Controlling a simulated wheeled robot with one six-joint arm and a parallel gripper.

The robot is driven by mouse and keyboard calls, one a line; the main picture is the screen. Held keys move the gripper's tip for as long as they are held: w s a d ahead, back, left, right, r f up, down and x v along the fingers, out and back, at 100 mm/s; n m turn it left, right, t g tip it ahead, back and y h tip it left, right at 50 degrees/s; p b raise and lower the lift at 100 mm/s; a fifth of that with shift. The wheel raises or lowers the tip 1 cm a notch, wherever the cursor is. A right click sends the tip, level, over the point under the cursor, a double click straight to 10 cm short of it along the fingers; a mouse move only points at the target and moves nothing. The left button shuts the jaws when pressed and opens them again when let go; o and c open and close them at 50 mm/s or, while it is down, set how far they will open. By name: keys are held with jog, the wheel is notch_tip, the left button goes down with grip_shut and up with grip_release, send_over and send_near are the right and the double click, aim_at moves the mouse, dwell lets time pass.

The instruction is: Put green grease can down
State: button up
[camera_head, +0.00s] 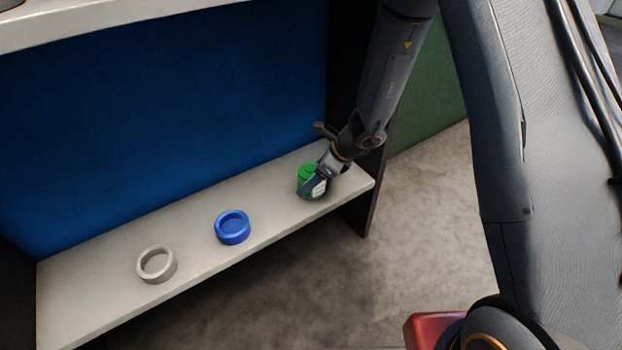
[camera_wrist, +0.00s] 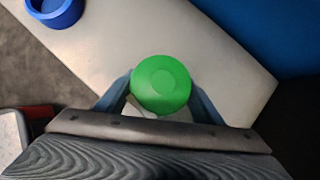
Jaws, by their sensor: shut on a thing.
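The green grease can (camera_head: 307,174) is near the right end of the light shelf (camera_head: 195,251) in the head view. It looks upright, with a pale label on its side. In the wrist view its round green lid (camera_wrist: 160,84) faces the camera. My gripper (camera_head: 314,186) is shut on the can, with one finger on each side of it (camera_wrist: 160,100). The can is at or just above the shelf surface; I cannot tell whether its base touches, as the base is partly hidden by the gripper.
A blue ring-shaped holder (camera_head: 232,228) and a grey-white one (camera_head: 156,264) stand on the shelf to the left, both empty. A blue back panel (camera_head: 160,110) rises behind the shelf. A dark side panel (camera_head: 358,215) closes its right end. Another shelf (camera_head: 90,25) is above.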

jog(key=shift+f, duration=0.1)
jog(key=o, duration=1)
jog(key=shift+f, duration=0.1)
jog(key=shift+c, duration=0.2)
jog(key=o, duration=0.4)
